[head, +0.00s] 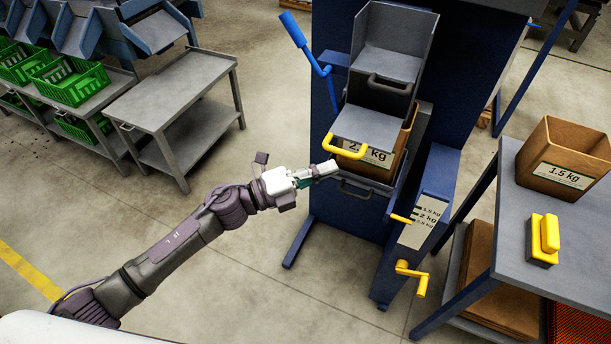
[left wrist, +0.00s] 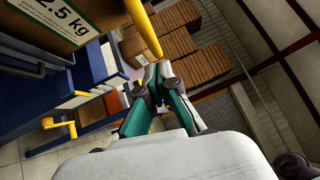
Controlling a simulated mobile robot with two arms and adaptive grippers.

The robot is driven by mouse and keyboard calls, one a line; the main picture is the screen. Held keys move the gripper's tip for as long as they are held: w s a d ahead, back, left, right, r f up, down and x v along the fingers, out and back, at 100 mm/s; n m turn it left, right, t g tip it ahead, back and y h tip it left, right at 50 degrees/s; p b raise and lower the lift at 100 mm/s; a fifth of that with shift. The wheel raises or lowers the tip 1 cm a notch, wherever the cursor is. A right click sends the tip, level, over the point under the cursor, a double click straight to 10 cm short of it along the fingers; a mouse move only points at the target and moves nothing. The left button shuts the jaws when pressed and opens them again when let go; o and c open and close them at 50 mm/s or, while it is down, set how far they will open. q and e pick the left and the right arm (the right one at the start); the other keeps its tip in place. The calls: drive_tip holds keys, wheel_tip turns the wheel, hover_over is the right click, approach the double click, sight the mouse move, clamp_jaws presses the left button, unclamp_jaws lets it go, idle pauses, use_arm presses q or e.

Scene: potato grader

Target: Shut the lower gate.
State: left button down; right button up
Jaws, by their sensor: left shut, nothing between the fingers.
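The lower gate appears to be the grey plate (head: 368,125) with a yellow handle (head: 343,149) on its front edge. It juts out from the blue machine over a brown box (head: 378,162) marked kg, its number partly hidden by the handle. In the left wrist view the box (left wrist: 62,25) reads 2.5 kg, and the yellow handle (left wrist: 143,28) runs just beyond my fingertips. My left gripper (head: 328,168) is shut and empty, just below and left of the handle; it also shows in the left wrist view (left wrist: 152,78). I cannot tell whether it touches. My right gripper is out of view.
Above the plate is a grey hopper (head: 397,35) with a dark handle. A blue lever (head: 303,42) stands at the machine's left; a yellow crank (head: 412,277) sits low on its right. A side table (head: 535,205) holds a 1.5 kg box (head: 568,165).

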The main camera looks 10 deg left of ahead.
use_arm(q)
drive_tip(key=shift+w+d+r, duration=0.1)
drive_tip(key=shift+w+d, duration=0.05)
drive_tip(key=shift+w, duration=0.35)
drive_tip(key=shift+w+d+r, duration=0.1)
drive_tip(key=shift+w+d, duration=0.05)
drive_tip(key=shift+w, duration=0.3)
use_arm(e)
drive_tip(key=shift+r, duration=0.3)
use_arm(q)
drive_tip(key=shift+f, duration=0.1)
